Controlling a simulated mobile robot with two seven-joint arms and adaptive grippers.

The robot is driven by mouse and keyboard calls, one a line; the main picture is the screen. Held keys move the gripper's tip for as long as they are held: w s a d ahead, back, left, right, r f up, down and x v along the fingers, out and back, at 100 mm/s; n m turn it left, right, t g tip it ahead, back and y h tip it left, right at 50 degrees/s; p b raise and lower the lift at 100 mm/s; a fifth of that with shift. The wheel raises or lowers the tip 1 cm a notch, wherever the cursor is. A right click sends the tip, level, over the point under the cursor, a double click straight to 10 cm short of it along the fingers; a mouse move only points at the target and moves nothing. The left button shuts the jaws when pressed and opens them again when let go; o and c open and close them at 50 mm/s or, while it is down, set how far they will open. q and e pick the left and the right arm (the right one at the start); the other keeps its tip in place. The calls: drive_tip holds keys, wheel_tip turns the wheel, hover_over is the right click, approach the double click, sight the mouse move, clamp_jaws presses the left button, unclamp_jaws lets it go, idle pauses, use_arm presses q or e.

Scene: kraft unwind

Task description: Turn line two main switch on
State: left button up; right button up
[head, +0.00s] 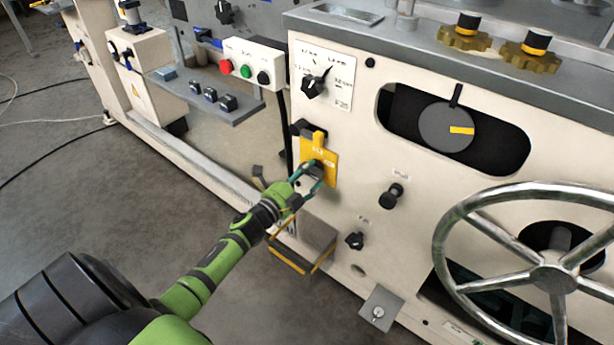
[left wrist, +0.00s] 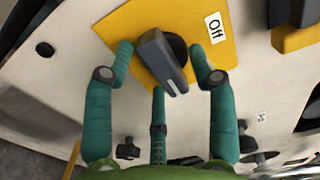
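The main switch is a dark grey rotary handle (left wrist: 160,62) on a yellow plate (head: 327,152) on the cream machine front. In the left wrist view a white label (left wrist: 215,30) reading "Off" sits on the yellow plate beside the handle. My left gripper (head: 308,174) is at the plate in the head view. In the left wrist view its teal fingers (left wrist: 165,62) are spread on both sides of the handle, with a gap visible to the handle; a third finger lies below. The fingers partly hide the switch in the head view. My right gripper is not in view.
A large metal handwheel (head: 550,275) stands out at the lower right. A black knob (head: 392,195) and a small black knob (head: 355,240) project right of the switch. A grey box (head: 302,245) juts out below it. A button box (head: 252,65) sits upper left.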

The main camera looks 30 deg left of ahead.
use_arm(q)
drive_tip(key=s+a, duration=0.1)
drive_tip(key=s, duration=1.1)
drive_tip(key=shift+f, duration=0.1)
